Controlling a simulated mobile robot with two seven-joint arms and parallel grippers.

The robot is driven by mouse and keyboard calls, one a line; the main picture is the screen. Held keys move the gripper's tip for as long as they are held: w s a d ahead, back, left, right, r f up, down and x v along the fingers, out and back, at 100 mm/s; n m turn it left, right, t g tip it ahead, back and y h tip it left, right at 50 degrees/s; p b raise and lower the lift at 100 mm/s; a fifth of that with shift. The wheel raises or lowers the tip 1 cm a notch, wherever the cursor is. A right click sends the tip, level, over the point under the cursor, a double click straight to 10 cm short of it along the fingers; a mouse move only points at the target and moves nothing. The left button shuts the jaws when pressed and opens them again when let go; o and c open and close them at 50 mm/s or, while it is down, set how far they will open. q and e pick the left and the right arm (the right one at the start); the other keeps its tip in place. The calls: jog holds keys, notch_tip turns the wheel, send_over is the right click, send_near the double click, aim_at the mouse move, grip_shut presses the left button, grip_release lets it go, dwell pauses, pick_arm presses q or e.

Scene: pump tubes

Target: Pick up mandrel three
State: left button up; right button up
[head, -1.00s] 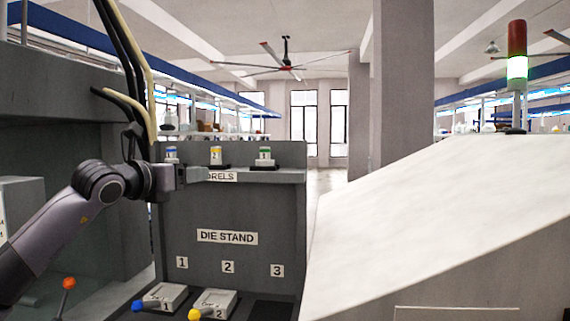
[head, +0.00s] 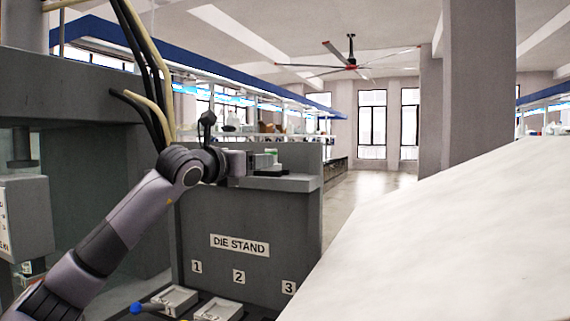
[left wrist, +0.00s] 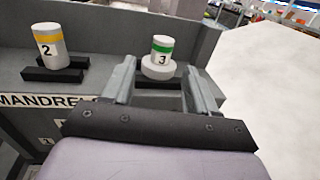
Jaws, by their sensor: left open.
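Mandrel three, a white cylinder with a green band and a "3", shows in the left wrist view (left wrist: 161,55) on the grey shelf. In the head view only its green and white top (head: 271,152) shows, behind my left gripper (head: 262,161). The left gripper also shows in the left wrist view (left wrist: 160,80), open, with its two fingers pointing at mandrel three, one toward each side. Nothing is held; whether a finger touches the mandrel I cannot tell. My right gripper is not in view.
Mandrel two (left wrist: 50,48), yellow-banded, stands to the left on dark supports. The mandrel shelf (head: 290,184) tops the panel labelled DIE STAND (head: 240,245), with numbered places below. A broad white sloping surface (head: 450,240) fills the right.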

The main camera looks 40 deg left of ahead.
aim_at(276, 167)
pick_arm(q)
jog(key=shift+w+a+r+p, duration=0.1)
jog(key=shift+w+r+p, duration=0.1)
jog(key=shift+w+p, duration=0.45)
jog(key=shift+w+a+r+p, duration=0.15)
jog(key=shift+w+p, duration=0.25)
jog(key=shift+w, duration=0.4)
jog(key=w+p, duration=0.2)
jog(key=w, duration=0.1)
jog(key=shift+w+a+r, duration=0.1)
jog(key=shift+w+a, duration=0.1)
jog(key=shift+w, duration=0.35)
jog(key=shift+f, duration=0.2)
grip_shut()
jog(key=shift+r, duration=0.15)
